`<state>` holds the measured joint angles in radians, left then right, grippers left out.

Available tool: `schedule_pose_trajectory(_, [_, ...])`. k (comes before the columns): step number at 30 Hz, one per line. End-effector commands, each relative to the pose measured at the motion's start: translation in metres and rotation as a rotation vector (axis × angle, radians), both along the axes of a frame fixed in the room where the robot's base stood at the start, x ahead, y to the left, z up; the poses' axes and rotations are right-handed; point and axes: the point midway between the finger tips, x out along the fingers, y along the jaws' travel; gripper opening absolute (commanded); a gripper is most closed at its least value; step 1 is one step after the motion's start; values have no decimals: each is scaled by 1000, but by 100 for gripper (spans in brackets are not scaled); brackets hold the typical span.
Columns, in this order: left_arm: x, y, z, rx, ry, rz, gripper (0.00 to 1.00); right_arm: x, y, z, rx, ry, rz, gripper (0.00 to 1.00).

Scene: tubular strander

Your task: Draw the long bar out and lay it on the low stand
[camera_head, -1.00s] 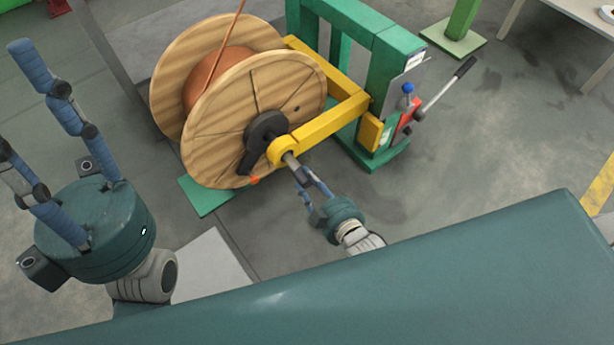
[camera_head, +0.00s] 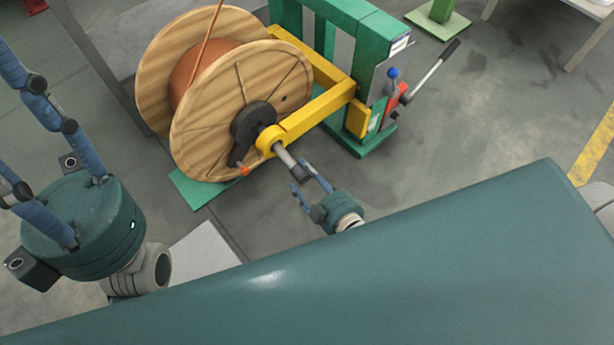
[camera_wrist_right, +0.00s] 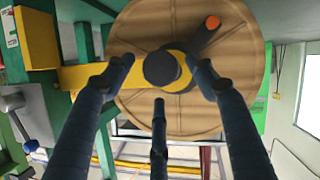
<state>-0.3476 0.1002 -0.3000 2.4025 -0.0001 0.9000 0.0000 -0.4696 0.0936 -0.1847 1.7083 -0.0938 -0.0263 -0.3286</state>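The long grey bar (camera_head: 285,157) sticks out of the yellow ring at the hub of the wooden reel, part of it clear of the ring. My right gripper (camera_head: 300,178) has its fingers around the bar's outer end. In the right wrist view the bar's dark round end (camera_wrist_right: 162,68) sits between the fingertips (camera_wrist_right: 161,75), with the third finger just below it; contact is hard to see. My left gripper (camera_head: 40,130) is open and empty at the left, its fingers spread upward. The low stand cannot be made out clearly.
The wooden reel (camera_head: 215,150) with copper-coloured winding stands in a green frame (camera_head: 345,30) with a yellow arm (camera_head: 315,113). A lever (camera_head: 430,72) juts from the frame's right side. A pale flat surface (camera_head: 205,250) lies below the reel.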

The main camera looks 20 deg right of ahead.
Motion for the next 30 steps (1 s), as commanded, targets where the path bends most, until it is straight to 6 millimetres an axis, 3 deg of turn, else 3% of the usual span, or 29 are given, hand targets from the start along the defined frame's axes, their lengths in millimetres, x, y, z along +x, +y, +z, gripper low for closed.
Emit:
schedule_pose_trajectory(8, [2,0,-1,-2,4,2,41,-7,-1,1,0,3,1,56])
schedule_pose_trajectory(21, [1,0,-1,1,5,0,41,-85,-17,32,1,3,-1,56])
schedule_pose_trajectory(30, [1,0,-1,1,5,0,41,-110,-23,43,1,0,-1,56])
